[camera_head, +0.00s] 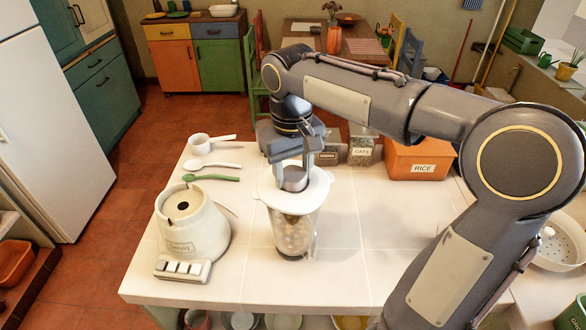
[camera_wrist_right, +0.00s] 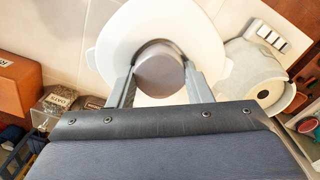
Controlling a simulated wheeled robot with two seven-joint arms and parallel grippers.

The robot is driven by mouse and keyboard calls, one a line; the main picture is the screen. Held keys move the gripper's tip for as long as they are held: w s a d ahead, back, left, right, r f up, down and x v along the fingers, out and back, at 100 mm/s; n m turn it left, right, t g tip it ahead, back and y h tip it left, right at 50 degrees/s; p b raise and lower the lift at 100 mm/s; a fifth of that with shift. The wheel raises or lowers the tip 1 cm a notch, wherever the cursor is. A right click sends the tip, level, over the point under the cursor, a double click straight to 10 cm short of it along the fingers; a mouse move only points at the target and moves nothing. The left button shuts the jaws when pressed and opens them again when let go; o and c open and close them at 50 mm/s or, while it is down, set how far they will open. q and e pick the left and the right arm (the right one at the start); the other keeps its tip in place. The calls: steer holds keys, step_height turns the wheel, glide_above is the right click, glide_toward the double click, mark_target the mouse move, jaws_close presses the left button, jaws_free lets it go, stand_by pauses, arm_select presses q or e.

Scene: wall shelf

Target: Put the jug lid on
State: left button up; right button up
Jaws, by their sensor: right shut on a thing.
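A clear jug (camera_head: 290,238) with pale round contents stands upright on the white counter. A wide white lid (camera_head: 268,190) with a grey knob (camera_head: 294,180) is at the jug's top; I cannot tell if it is seated or just above the rim. My right gripper (camera_head: 292,172) reaches down from above, its fingers on either side of the knob and shut on it. In the wrist view the lid (camera_wrist_right: 112,48) looks round with small projections, and the knob (camera_wrist_right: 160,70) is between the fingers. The lid hides the jug's mouth. My left gripper is not in view.
A cream blender base (camera_head: 190,228) with a button panel (camera_head: 182,269) stands left of the jug. Spoons (camera_head: 212,178) and a measuring cup (camera_head: 200,144) lie behind it. An OATS container (camera_head: 361,152) and orange RICE box (camera_head: 418,160) are at the back right. The front counter is clear.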

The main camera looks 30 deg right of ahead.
steer(key=shift+f, duration=0.4)
stand_by(0.3)
steer(key=o, duration=1.1)
steer(key=shift+r, duration=0.1)
step_height(320, 180, up, 8)
steer(key=shift+a+f, duration=0.1)
steer(key=shift+f, duration=0.05)
steer(key=s+a+f+t+y, duration=0.2)
steer(key=s+f, duration=0.5)
steer(key=s, duration=0.1)
steer(key=s+a+f+m+t+y, duration=0.1)
steer(key=s+a+f+t+y, duration=0.1)
steer(key=s+f, duration=0.6)
steer(key=shift+s+t, duration=0.5)
steer(key=shift+t, duration=0.3)
